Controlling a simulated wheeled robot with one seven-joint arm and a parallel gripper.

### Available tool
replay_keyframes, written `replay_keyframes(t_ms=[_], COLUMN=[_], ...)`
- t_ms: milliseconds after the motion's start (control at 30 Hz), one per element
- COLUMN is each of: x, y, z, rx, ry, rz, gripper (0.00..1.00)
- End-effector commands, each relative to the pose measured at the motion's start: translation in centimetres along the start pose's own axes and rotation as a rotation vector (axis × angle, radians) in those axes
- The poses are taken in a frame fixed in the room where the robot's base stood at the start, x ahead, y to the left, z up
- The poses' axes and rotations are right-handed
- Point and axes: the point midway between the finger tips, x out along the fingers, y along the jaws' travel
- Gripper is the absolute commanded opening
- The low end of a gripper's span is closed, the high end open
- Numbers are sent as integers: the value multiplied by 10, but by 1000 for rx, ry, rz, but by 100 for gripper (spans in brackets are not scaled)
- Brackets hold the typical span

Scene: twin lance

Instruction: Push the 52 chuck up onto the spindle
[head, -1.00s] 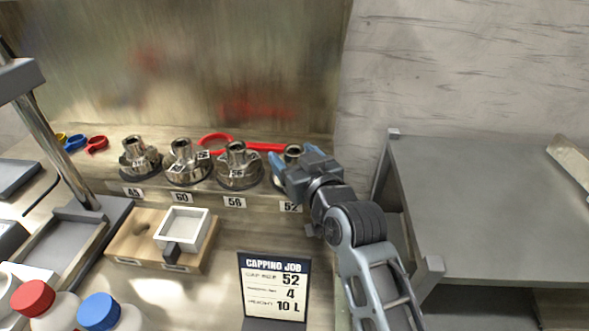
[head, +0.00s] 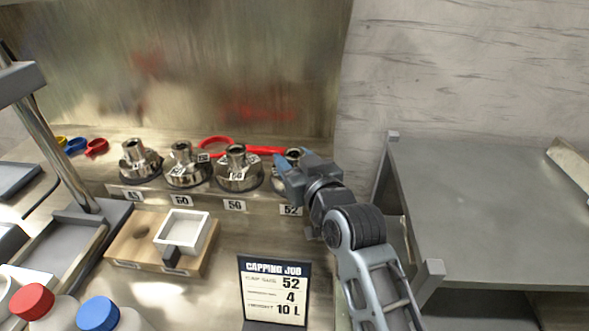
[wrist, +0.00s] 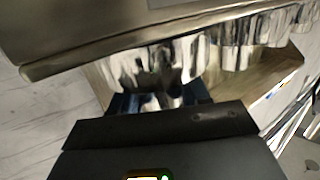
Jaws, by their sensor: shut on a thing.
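The 52 chuck (head: 293,155) is a shiny metal chuck at the right end of a row on the shelf, above the label 52 (head: 291,210). My gripper (head: 287,172) is at this chuck and shut on it; the gripper hides most of it in the head view. In the wrist view the chuck (wrist: 150,65) is a large bright metal body, with the gripper fingers (wrist: 160,102) against its near side. The chuck appears to be still at its shelf place. The spindle cannot be made out; a grey column with a head (head: 40,110) stands at the left.
Several other chucks stand left of it, the nearest above label 56 (head: 239,170). A red wrench (head: 255,149) lies behind them. A job sign (head: 275,290), a wooden block with a white tray (head: 182,232) and capped bottles (head: 98,313) stand in front. A grey table (head: 490,200) is at right.

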Motion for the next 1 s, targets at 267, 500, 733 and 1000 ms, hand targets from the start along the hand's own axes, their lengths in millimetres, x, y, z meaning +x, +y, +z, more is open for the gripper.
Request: replay_keyframes(t_ms=[267,500,733,1000], x=[0,-2,-3,-4], y=[1,1,1,1], z=[-5,-15,-24,-33], rx=[-1,-1,-1,-1], ry=[5,5,5,4], rz=[2,1,1,1], gripper=[0,0,0,0])
